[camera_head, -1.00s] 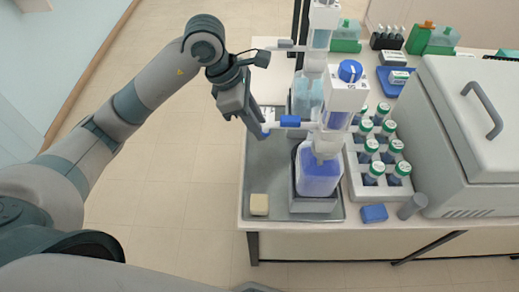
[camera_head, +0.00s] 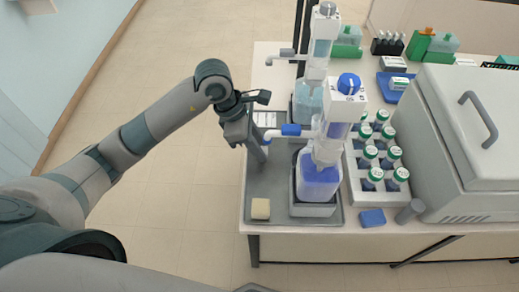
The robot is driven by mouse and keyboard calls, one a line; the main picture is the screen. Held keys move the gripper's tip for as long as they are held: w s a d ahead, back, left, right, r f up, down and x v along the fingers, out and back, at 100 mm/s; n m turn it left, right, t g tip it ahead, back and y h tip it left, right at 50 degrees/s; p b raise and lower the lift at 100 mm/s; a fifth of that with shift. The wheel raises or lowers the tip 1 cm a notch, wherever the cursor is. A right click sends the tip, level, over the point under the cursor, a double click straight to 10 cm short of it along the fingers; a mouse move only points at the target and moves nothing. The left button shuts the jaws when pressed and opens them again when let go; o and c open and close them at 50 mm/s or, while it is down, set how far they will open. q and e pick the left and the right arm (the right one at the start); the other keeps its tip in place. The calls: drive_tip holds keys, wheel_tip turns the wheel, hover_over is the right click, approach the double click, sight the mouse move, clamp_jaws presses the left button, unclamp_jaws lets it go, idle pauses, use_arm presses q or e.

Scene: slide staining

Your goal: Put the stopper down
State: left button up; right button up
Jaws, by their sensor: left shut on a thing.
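My left gripper (camera_head: 262,160) points down over the left part of the grey metal tray (camera_head: 268,181), left of the front dispenser bottle (camera_head: 319,182). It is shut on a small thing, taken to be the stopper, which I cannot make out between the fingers. The bottle holds purple-blue liquid and has a white dispenser head with a blue knob (camera_head: 348,84). My right gripper is not in view.
A beige block (camera_head: 260,208) lies at the tray's front left. A second dispenser bottle (camera_head: 306,98) stands behind. A rack of green-capped vials (camera_head: 356,192), a blue block (camera_head: 372,217) and a large grey lidded box (camera_head: 480,130) are to the right. The tray's left strip has bare room.

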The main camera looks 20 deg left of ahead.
use_arm(q)
wheel_tip(320, 180, down, 2)
drive_tip(key=shift+f, duration=0.1)
drive_tip(key=shift+f, duration=0.15)
drive_tip(key=o, duration=1)
drive_tip(key=shift+r, duration=0.2)
